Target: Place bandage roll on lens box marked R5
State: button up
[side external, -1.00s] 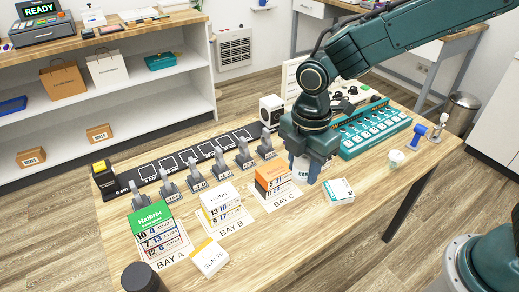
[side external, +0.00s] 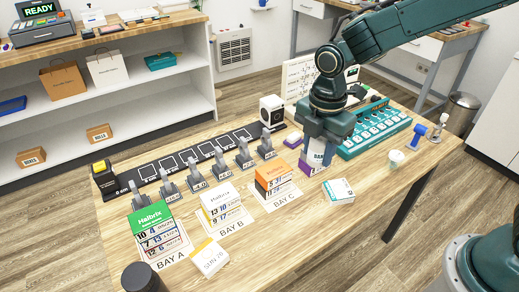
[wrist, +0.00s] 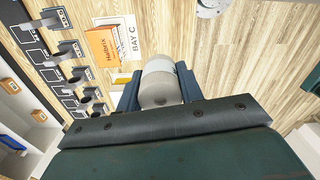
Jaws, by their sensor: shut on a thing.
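My gripper (side external: 319,152) is shut on a pale roll-like thing, apparently the bandage roll (side external: 319,158), and holds it upright near Bay C. In the wrist view the held roll (wrist: 160,83) shows a beige rounded end between the two dark fingers. A small box with a purple edge (side external: 306,168) lies just below and left of it; whether the two touch cannot be told. A white and teal box (side external: 340,190) lies to the right, near the front. I cannot read an R5 mark on any box, so which lens box it is cannot be told.
Box stacks stand at Bay A (side external: 152,224), Bay B (side external: 222,207) and Bay C (side external: 273,179). A yellow-edged white box (side external: 209,257) lies in front. A black rail of grey clips runs behind. A teal tray (side external: 372,128) stands right of my gripper. The front right tabletop is bare.

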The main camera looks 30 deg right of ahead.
jog(key=d+r+n, duration=0.1)
jog(key=d+r, duration=0.1)
jog(key=d, duration=1.1)
jog(key=shift+w+r, duration=0.2)
jog(key=shift+w, duration=0.05)
jog(key=shift+f, duration=0.1)
send_over(339, 188)
notch_tip(339, 188, down, 16)
jog(key=shift+f, duration=0.1)
jog(key=shift+f, duration=1.85)
jog(key=shift+f, duration=0.15)
jog(key=o, duration=1)
jog(key=shift+r, duration=0.25)
